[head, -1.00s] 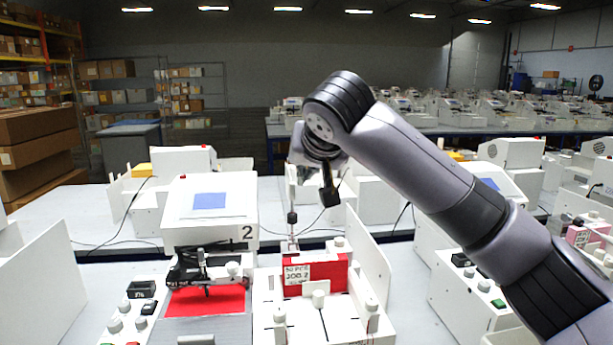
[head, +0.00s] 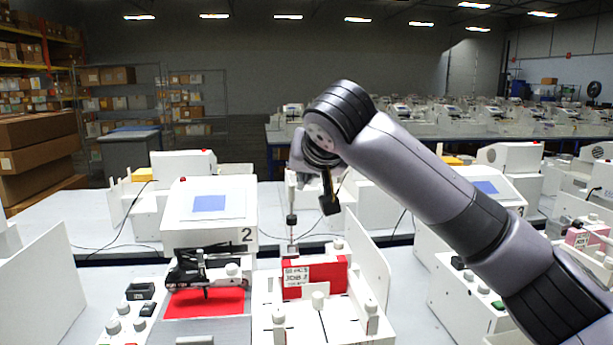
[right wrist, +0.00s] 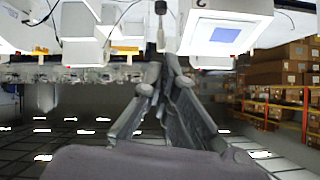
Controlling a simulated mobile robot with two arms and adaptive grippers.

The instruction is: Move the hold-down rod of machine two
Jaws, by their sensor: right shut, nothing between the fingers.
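Machine two (head: 208,222) carries a "2" and a blue screen, left of centre in the head view. To its right, a thin upright rod (head: 291,236) with a black collar stands behind the red block labelled JOB 2 (head: 328,274); I take it for the hold-down rod. My right gripper (head: 297,180) is shut and empty, pointing down near the rod's top. In the right wrist view, upside down, the closed fingertips (right wrist: 164,62) line up with the rod (right wrist: 160,38); I cannot tell whether they touch. My left gripper is out of view.
A white upright panel (head: 366,258) stands right of the red block. White knobs rise from the front of the fixture, and a button panel (head: 130,312) lies left. A similar machine (head: 488,190) stands at right under my arm. Shelves (head: 150,100) are far back.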

